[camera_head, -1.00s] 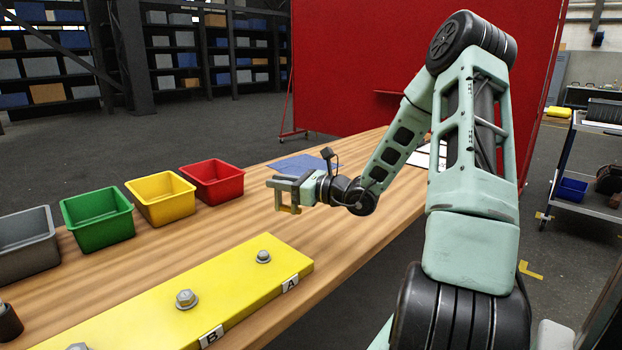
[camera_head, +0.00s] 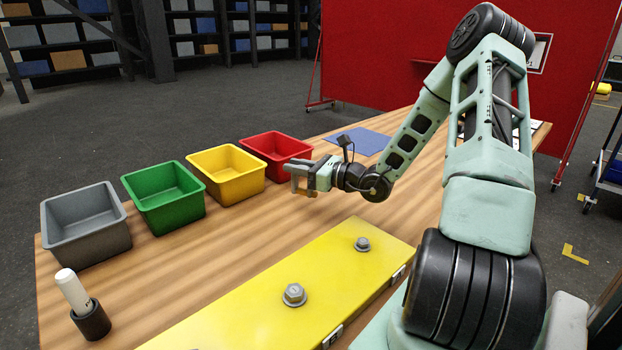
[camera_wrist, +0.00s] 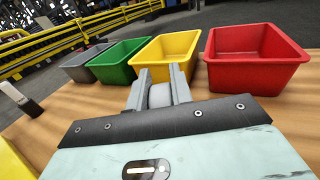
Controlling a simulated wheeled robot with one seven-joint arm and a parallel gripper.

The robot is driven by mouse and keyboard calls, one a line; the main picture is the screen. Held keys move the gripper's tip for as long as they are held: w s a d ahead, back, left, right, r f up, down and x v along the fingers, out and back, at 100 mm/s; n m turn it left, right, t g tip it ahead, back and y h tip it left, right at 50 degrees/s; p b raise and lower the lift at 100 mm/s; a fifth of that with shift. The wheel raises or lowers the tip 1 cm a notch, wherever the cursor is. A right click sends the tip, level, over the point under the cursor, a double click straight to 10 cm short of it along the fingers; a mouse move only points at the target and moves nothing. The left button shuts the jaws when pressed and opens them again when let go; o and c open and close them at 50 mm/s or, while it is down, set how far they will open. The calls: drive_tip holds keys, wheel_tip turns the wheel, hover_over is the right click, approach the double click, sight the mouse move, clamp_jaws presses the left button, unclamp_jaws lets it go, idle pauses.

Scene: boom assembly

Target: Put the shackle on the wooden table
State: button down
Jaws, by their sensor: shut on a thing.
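My gripper (camera_head: 302,178) is over the wooden table (camera_head: 245,240), just in front of the red bin. It is shut on a grey, rounded piece, taken to be the shackle (camera_wrist: 160,95), which shows between the two fingers in the wrist view. The fingers hide most of it, and its full shape cannot be made out. In the head view it is too small to tell apart from the fingers. The gripper appears a little above the tabletop.
Grey (camera_head: 85,225), green (camera_head: 163,198), yellow (camera_head: 226,174) and red (camera_head: 276,157) bins line the far edge. A yellow plate with bolts (camera_head: 330,265) lies in front. A white-topped marker in a dark holder (camera_head: 88,318) stands at left. Bare wood lies between bins and plate.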

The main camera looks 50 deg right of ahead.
sight(297, 183)
drive_tip(key=shift+f, duration=2.35)
drive_tip(key=shift+f, duration=0.1)
drive_tip(key=c, duration=1.2)
unclamp_jaws()
drive_tip(key=shift+c, duration=0.2)
